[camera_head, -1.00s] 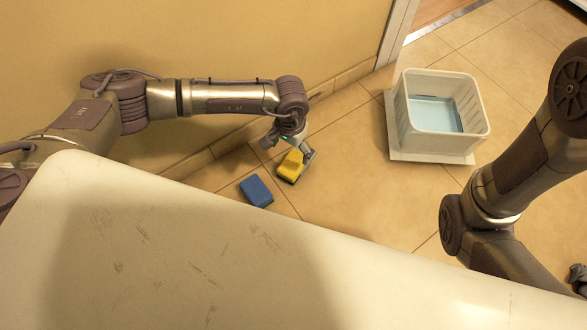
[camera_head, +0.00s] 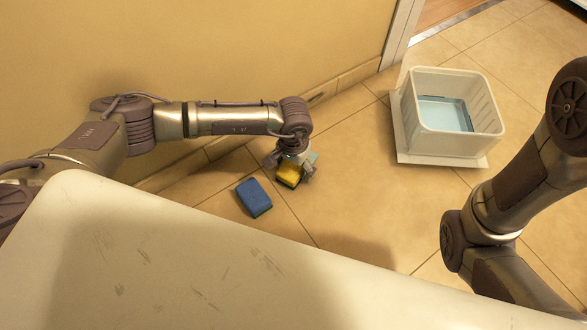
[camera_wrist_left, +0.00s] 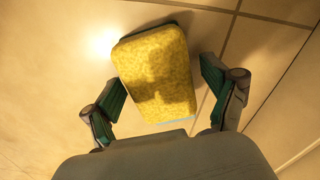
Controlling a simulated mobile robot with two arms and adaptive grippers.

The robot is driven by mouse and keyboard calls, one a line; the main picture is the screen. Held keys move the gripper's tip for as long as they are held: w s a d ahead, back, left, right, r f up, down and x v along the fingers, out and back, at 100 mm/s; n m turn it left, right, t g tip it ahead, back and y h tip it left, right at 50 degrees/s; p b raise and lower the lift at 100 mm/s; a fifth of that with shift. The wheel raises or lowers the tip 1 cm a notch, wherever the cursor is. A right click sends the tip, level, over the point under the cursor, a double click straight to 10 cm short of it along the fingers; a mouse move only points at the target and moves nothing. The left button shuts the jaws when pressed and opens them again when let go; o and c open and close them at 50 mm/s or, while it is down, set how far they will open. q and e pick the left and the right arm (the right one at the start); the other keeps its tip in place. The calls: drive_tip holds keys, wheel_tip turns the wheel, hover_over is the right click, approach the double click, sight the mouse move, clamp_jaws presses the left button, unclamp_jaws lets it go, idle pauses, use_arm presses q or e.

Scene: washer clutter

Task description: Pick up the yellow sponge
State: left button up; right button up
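The yellow sponge (camera_head: 288,174) lies on the tiled floor near the wall, its top partly hidden by my left gripper in the head view. My left gripper (camera_head: 293,172) is above it, pointing down. In the left wrist view the sponge (camera_wrist_left: 157,72) is yellow with a dark green edge and lies tilted. The open fingers of my left gripper (camera_wrist_left: 165,100) stand on either side of its near end, with a gap showing on both sides.
A blue sponge (camera_head: 254,197) lies on the floor to the left of the yellow one. A white bin (camera_head: 455,140) with a light blue item inside stands on a white base to the right. Bare floor tiles (camera_head: 350,190) lie between. The wall (camera_head: 250,50) is close behind.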

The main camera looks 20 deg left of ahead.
use_arm(q)
drive_tip(key=c, duration=1)
drive_tip(key=shift+o, duration=0.2)
wheel_tip(320, 180, up, 5)
drive_tip(key=p, duration=0.4)
drive_tip(key=w+d+r+p, duration=0.1)
drive_tip(key=d+r+p, duration=0.5)
drive_tip(key=d, duration=0.5)
drive_tip(key=shift+w+d, duration=0.15)
drive_tip(key=shift+d, duration=0.15)
